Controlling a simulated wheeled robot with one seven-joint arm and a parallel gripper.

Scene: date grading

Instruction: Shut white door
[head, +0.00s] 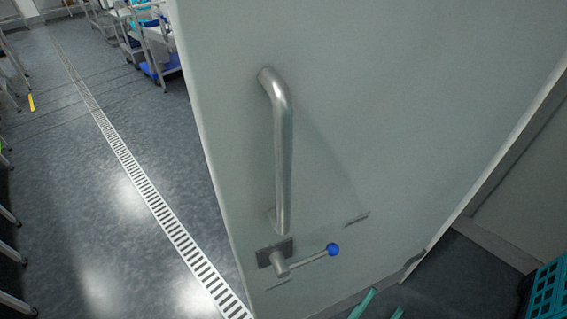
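The white door (400,110) fills the middle and right of the head view. It stands open, with its free left edge out over the floor. A steel pull handle (284,155) runs upright near that edge. Below it is a latch lever (308,259) with a blue ball end (333,249). Two teal tips at the bottom edge look like the fingers of my gripper (380,307). They are apart with nothing seen between them, low in front of the door and right of the lever. The rest of the gripper is out of view.
A slotted drain (135,172) crosses the grey floor left of the door. Metal trolleys (150,45) stand at the back, and metal legs show at the left edge. A blue crate (548,292) is at the lower right, near a grey wall.

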